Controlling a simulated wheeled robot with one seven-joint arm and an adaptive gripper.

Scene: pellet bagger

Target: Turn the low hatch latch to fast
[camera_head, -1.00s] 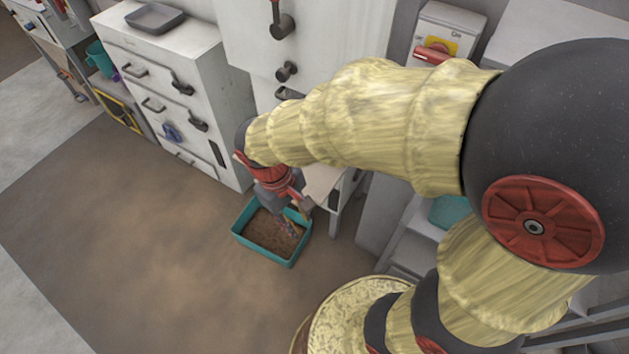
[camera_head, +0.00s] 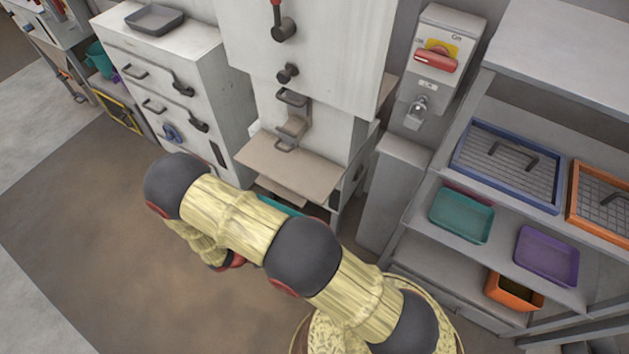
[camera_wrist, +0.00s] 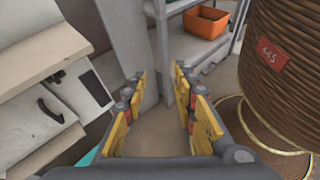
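The pale machine (camera_head: 310,40) stands at the centre back in the head view. A small dark handle (camera_head: 359,172) shows low on its right side, and a dark curved handle (camera_wrist: 50,110) is on a pale panel at the left of the wrist view. I cannot tell for certain which part is the low hatch latch, or how it is set. My gripper (camera_wrist: 160,80) is open and empty, its yellow-padded fingers apart over bare floor. It is to the right of the dark handle in the wrist view, not touching it. In the head view my arm hides it.
A teal bin (camera_head: 281,204) is mostly hidden under the machine's ledge (camera_head: 290,162). A red-handled switch (camera_head: 435,58) and a padlock (camera_head: 418,106) are on a grey box. A shelf with coloured trays (camera_head: 461,215) stands right. An orange bin (camera_wrist: 206,23) shows in the wrist view. Floor at left is clear.

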